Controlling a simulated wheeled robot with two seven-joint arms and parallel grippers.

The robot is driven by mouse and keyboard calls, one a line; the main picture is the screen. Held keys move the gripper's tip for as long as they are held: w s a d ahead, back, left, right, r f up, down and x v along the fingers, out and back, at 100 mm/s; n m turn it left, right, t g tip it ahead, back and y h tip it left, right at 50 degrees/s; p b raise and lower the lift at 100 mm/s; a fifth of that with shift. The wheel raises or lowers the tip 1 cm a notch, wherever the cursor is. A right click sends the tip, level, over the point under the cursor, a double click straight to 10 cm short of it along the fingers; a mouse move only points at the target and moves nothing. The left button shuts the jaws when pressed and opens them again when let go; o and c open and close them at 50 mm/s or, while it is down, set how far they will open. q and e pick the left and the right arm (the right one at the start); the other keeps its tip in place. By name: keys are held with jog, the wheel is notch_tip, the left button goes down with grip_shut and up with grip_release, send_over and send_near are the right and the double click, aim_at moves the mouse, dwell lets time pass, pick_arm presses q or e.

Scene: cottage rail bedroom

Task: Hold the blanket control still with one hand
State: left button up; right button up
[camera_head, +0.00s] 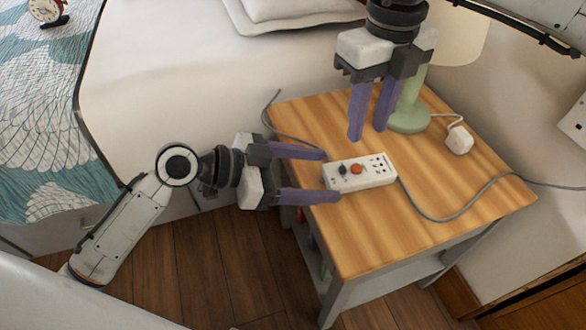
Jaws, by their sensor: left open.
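The blanket control (374,178) is a white box on the wooden bedside table, with a dark knob, an orange-red button and several small dark marks on its top. My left gripper (332,176) is open at the control's left end. Its purple fingers lie one on the far side and one on the near side; I cannot tell whether either touches the box. My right gripper (369,134) points down just beyond the control, near the lamp. A narrow gap shows between its fingers, with nothing held there.
The table (440,240) is bare at its front. A grey cable (440,219) runs right from the control; another lies at the back left. A green lamp base (409,120) and a white plug-like block (459,140) stand at the back. The bed (160,80) adjoins the left.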

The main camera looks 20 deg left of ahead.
aim_at(329, 175)
pick_arm(q)
jog(key=shift+x, duration=1.9)
jog(key=shift+a, duration=0.1)
jog(key=c, duration=1.2)
pick_arm(e)
jog(key=shift+c, duration=0.4)
grip_shut()
